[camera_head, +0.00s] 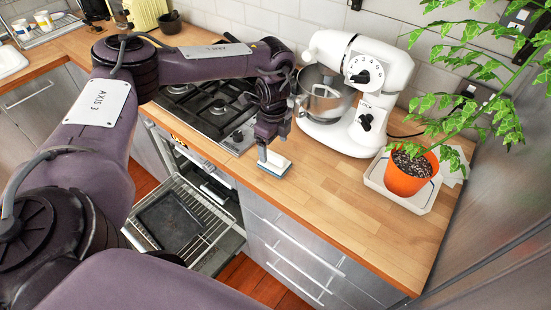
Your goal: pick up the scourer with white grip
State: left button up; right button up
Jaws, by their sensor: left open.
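The scourer with white grip (276,164) lies on the wooden counter, between the gas hob and the stand mixer. Its white grip is on top, with a bluish layer under it. My left gripper (264,158) is open and points down right at the scourer's left end. The fingers partly hide that end, and I cannot tell whether they touch it. My right gripper is not in view.
A white stand mixer (347,128) with a steel bowl stands just behind the scourer. A gas hob (212,106) is to the left. A potted plant (408,175) stands on a tray at right. The oven door (196,225) is open below. Counter in front-right is clear.

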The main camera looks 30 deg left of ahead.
aim_at(275, 155)
pick_arm(q)
jog(key=shift+s+d+f+p, duration=0.1)
jog(key=shift+s+f+p, duration=0.05)
jog(key=shift+f+p, duration=0.35)
jog(key=shift+s+d+f+p, duration=0.15)
jog(key=shift+f+p, duration=0.2)
jog(key=shift+f, duration=0.25)
notch_tip(275, 155, down, 3)
jog(key=shift+w+r, duration=0.1)
jog(key=shift+w, duration=0.05)
jog(key=c, duration=1)
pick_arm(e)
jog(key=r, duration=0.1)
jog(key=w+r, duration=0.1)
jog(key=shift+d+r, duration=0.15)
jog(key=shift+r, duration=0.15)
